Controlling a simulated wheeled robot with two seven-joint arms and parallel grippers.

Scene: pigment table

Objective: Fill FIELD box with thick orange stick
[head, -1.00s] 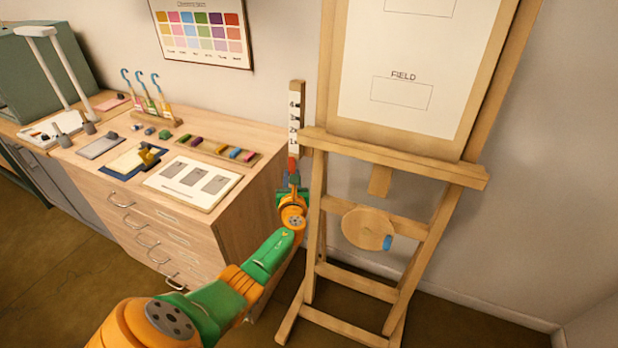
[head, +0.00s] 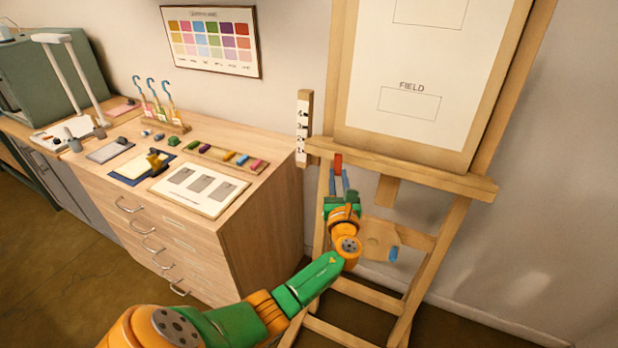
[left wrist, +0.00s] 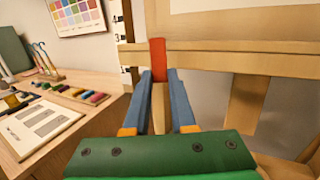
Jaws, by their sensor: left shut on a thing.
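The FIELD box (head: 410,103) is an empty printed rectangle on the white sheet (head: 370,70) on the easel. My left gripper (head: 338,178) is in front of the easel, just below its ledge, lower left of the FIELD box. It is shut on a thick red-orange stick (head: 338,163), which points up from the fingertips. The stick also shows in the left wrist view (left wrist: 158,58), upright between the blue fingers, with the ledge (left wrist: 220,60) behind it. I cannot tell whether stick and ledge touch. My right gripper is not in view.
The easel ledge (head: 430,177) juts out below the sheet. A numbered strip (head: 303,128) stands left of the easel. A wooden cabinet (head: 265,215) at left carries a tray of coloured sticks (head: 208,152) and a card with grey patches (head: 198,187).

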